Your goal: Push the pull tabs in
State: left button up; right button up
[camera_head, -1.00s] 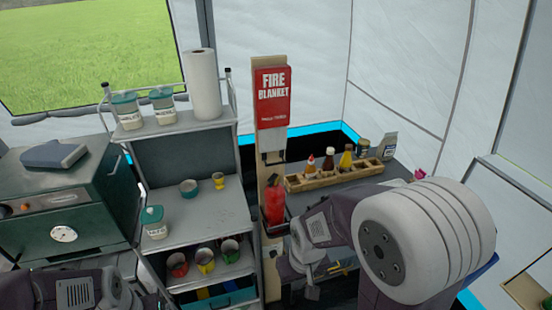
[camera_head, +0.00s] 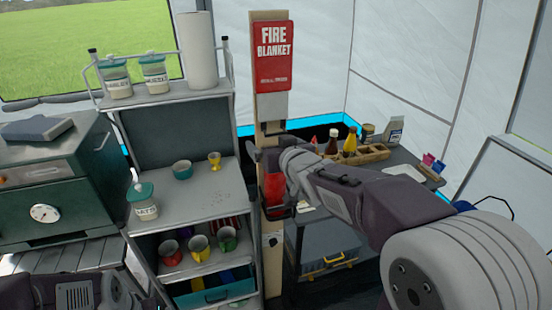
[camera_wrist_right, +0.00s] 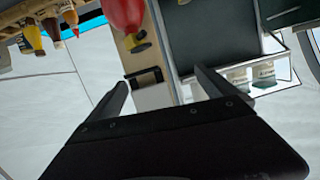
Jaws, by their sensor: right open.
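The red fire blanket case (camera_head: 272,55) hangs on a wooden post at the centre of the head view. Dark pull tabs (camera_head: 272,127) show below the case, against a pale strip. In the right wrist view, which is upside down, a dark tab-like bar (camera_wrist_right: 143,75) crosses the pale strip on the post. My right gripper (camera_head: 259,152) is in front of the post, just below the tabs. In the wrist view its two fingers (camera_wrist_right: 160,80) are apart with nothing between them. Contact cannot be told. My left gripper is out of view.
A red fire extinguisher (camera_head: 272,188) stands low on the post, partly hidden by my right arm. A grey shelf rack (camera_head: 205,200) with cups and jars is close on the left. A wooden bottle tray (camera_head: 372,155) sits on the right counter.

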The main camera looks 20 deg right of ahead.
aim_at(277, 135)
pick_arm(q)
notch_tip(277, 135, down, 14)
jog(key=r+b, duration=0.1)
jog(key=b, duration=0.9)
pick_arm(e)
jog(key=w+d+t, duration=0.1)
jog(key=w, duration=0.1)
jog(key=w+d+f+t, duration=0.1)
jog(key=w, duration=0.2)
jog(key=w+d+f+t, duration=0.1)
jog(key=w, duration=0.2)
jog(key=shift+w+d+f+h, duration=0.1)
jog(key=shift+d+h, duration=0.2)
jog(key=shift+h, duration=0.1)
jog(key=c, duration=2.1)
notch_tip(277, 135, up, 9)
jog(key=p, duration=0.8)
jog(key=o, duration=2)
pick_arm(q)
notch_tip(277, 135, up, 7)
pick_arm(e)
jog(key=shift+o, duration=0.5)
jog(key=shift+f, duration=0.1)
